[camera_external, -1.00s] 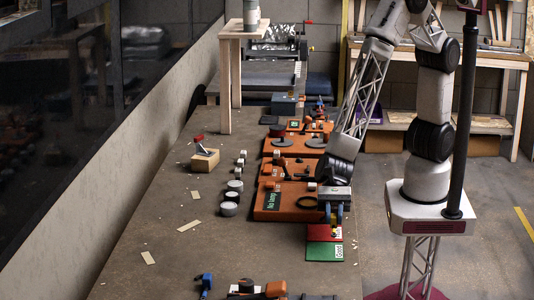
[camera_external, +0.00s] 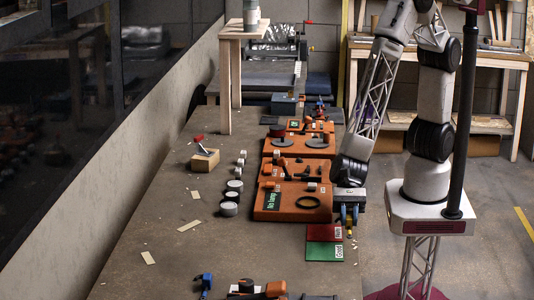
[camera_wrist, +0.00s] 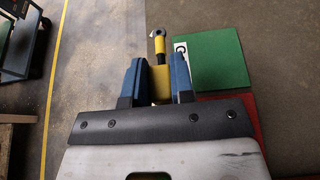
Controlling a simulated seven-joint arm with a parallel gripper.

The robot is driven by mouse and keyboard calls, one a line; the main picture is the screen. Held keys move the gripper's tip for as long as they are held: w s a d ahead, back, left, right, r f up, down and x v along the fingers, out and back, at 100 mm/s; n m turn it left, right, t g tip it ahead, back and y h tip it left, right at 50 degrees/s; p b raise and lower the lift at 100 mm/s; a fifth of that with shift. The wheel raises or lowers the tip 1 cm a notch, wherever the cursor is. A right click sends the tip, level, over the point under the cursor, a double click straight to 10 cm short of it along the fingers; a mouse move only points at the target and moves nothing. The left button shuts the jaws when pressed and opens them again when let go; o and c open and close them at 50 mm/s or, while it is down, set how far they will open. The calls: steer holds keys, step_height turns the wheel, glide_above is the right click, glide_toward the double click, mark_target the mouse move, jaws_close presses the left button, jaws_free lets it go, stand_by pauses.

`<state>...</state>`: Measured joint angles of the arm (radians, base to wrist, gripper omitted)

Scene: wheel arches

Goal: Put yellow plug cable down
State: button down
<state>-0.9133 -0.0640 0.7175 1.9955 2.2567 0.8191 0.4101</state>
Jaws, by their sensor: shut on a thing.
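The yellow plug cable (camera_wrist: 160,83) sits between the blue fingers of my gripper (camera_wrist: 157,78) in the wrist view. Its yellow and black stem with a grey ring-like end points away from the gripper. In the external view my gripper (camera_external: 348,222) hangs at the table's right edge, beside the red mat (camera_external: 317,232) and green mat (camera_external: 322,251). The plug is only a small yellow spot (camera_external: 349,233) there. In the wrist view the green mat (camera_wrist: 218,62) lies right of the plug. Height above the surface is hard to tell.
An orange board (camera_external: 275,212) with a black ring (camera_external: 308,202) lies left of my gripper. Round grey pieces (camera_external: 229,209) stand further left. Orange and blue tools (camera_external: 275,289) lie at the near end. The left part of the table (camera_external: 150,220) is mostly clear.

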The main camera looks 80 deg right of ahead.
glide_above(320, 267)
steer(key=shift+s+d+f, duration=0.2)
steer(key=shift+d+f, duration=0.15)
steer(key=shift+f, duration=0.3)
steer(key=shift+w+a, duration=0.1)
steer(key=shift+a, duration=0.1)
steer(key=shift+w+a+f, duration=0.1)
steer(key=shift+a+f, duration=0.05)
steer(key=shift+f, duration=1.65)
steer(key=shift+f, duration=0.1)
steer(key=c, duration=1)
jaws_free()
